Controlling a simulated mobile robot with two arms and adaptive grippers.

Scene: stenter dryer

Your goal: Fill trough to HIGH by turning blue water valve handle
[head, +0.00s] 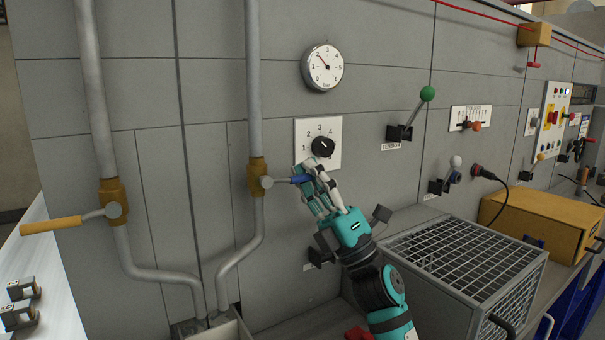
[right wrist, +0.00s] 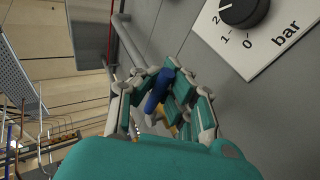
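The blue water valve handle (head: 301,179) sticks out to the right, about level, from a brass valve (head: 257,175) on the middle grey pipe. My right gripper (head: 310,176) is at the handle's outer end, with its fingers bent around it. In the right wrist view the blue handle (right wrist: 158,92) lies between the fingers, which close in on it; the exact contact is partly hidden. A trough (head: 236,331) shows only in part at the bottom edge, under the pipe ends; its water level cannot be seen. My left gripper is not in view.
A second brass valve (head: 112,191) with an orange-yellow handle (head: 51,225) is on the left pipe. A dial knob (head: 322,147) and a round gauge (head: 322,67) are on the wall just above my right gripper. A wire-mesh box (head: 463,258) stands right of my right arm.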

